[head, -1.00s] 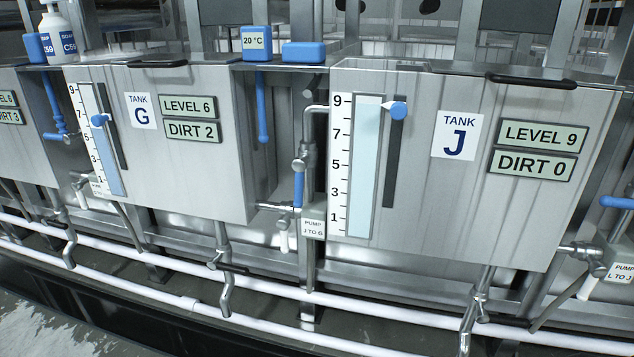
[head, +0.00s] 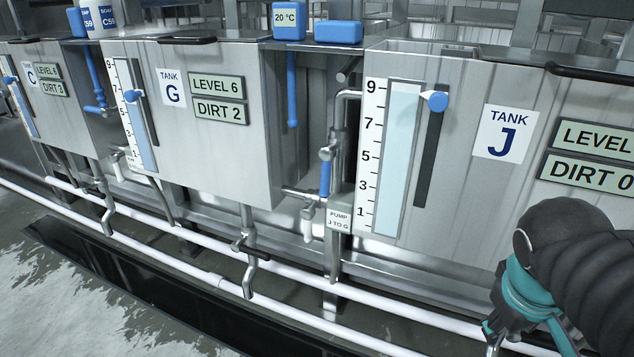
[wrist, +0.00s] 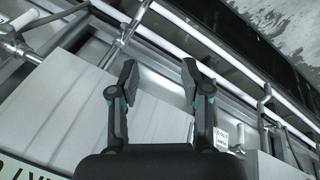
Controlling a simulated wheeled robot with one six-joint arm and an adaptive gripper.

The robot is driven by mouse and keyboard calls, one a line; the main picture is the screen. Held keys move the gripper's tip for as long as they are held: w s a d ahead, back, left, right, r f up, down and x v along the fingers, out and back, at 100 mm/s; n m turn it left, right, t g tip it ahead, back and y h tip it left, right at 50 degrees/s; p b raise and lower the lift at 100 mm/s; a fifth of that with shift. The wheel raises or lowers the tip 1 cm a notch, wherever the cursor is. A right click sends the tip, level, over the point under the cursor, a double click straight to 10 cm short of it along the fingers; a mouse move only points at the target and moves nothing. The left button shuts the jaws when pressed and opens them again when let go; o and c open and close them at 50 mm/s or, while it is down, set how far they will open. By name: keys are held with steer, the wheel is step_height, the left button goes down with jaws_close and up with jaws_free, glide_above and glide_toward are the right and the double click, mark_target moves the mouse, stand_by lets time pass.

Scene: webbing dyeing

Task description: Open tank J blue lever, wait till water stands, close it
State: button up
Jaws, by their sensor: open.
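Tank J (head: 470,140) is a grey metal tank at the right of the head view. Its gauge (head: 397,160) is pale blue nearly to 9, and the round blue slider knob (head: 436,101) beside it is level with about 9. A long blue lever (head: 291,90) hangs straight down left of tank J. A shorter blue lever (head: 325,178) stands upright above the J TO G pump label (head: 339,218). My gripper (wrist: 160,80) is open and empty in the wrist view, over the tank front and pipes. In the head view my arm covers tank J's lower right.
Tank G (head: 185,130) stands to the left, with LEVEL 6 and DIRT 2 on its plates. White pipes (head: 190,262) run along below the tanks. A blue 20 °C box (head: 289,20) sits above the gap between tanks. Floor at lower left is clear and wet-looking.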

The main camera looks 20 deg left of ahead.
steer(key=w+a+r+n+h, duration=0.2)
steer(key=w+a+n+h, duration=0.3)
steer(key=w+n, duration=0.4)
steer(key=n+t+h, duration=0.4)
steer(key=n+t, duration=0.6)
steer(key=n, duration=0.3)
glide_toward(325, 180)
steer(key=x, duration=0.7)
steer(key=b+x, duration=0.1)
steer(key=x, duration=0.2)
steer(key=shift+w+a+f, duration=0.1)
steer(key=shift+w+f, duration=0.3)
steer(key=shift+w, duration=0.15)
jaws_close()
